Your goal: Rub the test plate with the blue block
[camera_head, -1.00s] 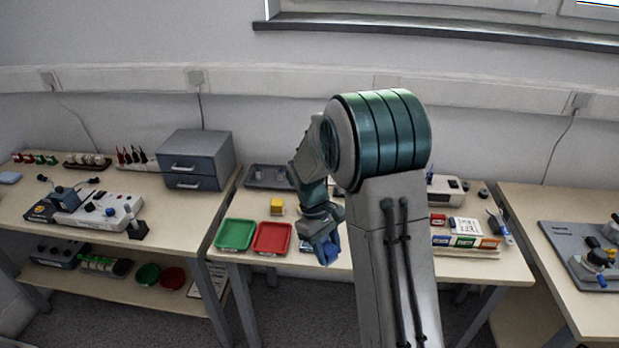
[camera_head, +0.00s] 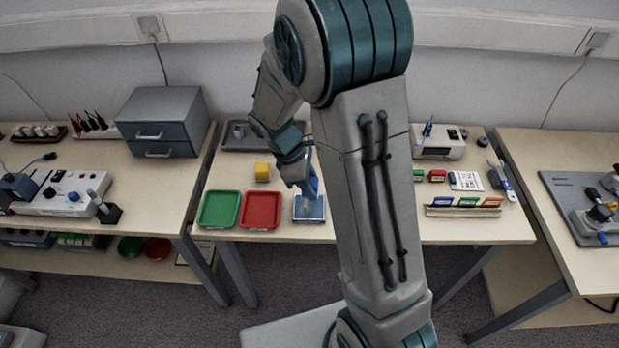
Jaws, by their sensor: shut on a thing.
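My gripper (camera_head: 306,178) points down over the middle table and is shut on the blue block (camera_head: 313,188), which is small and partly hidden by the fingers. Below it is a square test plate (camera_head: 309,215) with a blue-grey surface and a darker rim, near the table's front edge. The block overlaps the far part of the plate in the picture. I cannot tell whether it touches the plate.
A red tray (camera_head: 261,223) and a green tray (camera_head: 219,222) lie left of the plate. A yellow cube (camera_head: 262,172) is behind them, in front of a grey tray (camera_head: 245,136). My arm hides the table's middle. A rack with coloured cards (camera_head: 465,207) stands right.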

